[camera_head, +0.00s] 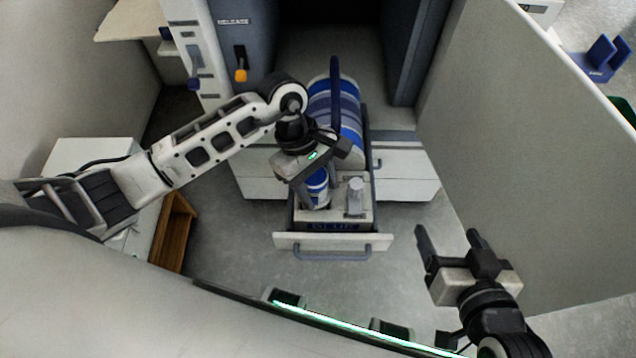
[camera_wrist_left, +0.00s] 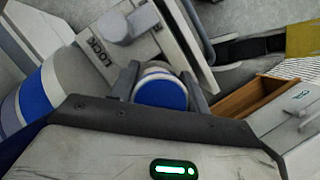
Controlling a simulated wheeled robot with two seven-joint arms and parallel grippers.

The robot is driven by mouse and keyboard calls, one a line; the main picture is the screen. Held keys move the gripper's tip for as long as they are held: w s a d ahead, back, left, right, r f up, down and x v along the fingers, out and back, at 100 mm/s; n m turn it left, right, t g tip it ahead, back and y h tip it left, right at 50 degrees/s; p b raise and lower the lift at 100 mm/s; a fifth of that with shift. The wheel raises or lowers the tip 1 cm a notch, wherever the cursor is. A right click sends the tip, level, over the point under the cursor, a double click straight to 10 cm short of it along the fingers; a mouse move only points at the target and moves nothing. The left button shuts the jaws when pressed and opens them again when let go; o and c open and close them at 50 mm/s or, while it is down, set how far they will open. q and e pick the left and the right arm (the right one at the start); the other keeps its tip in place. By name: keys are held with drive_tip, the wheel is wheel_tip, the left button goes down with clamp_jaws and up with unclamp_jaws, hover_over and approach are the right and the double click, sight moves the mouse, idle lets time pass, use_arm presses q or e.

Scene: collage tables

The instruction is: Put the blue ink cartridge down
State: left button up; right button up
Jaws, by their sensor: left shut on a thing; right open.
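The blue ink cartridge (camera_head: 317,184) is a small blue and white cylinder. My left gripper (camera_head: 316,203) is shut on it, over the front left of the open drawer (camera_head: 287,241). In the left wrist view the cartridge (camera_wrist_left: 160,93) shows its blue side and pale end between the two fingers (camera_wrist_left: 160,85). I cannot tell whether its lower end touches the drawer; the gripper hides part of it. My right gripper (camera_head: 449,245) is open and empty, to the right of the drawer, above the floor.
A large blue, grey and white striped drum (camera_head: 338,103) lies behind the cartridge. A grey knob (camera_head: 355,194) stands right of it, beside a LOCK label in the wrist view. A wooden box (camera_head: 173,235) is at left. A pale panel (camera_head: 530,150) bounds the right; floor between is clear.

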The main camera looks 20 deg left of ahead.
use_arm(q)
drive_tip(key=o, duration=1.1)
drive_tip(key=shift+f, duration=0.1)
drive_tip(key=shift+c, duration=0.2)
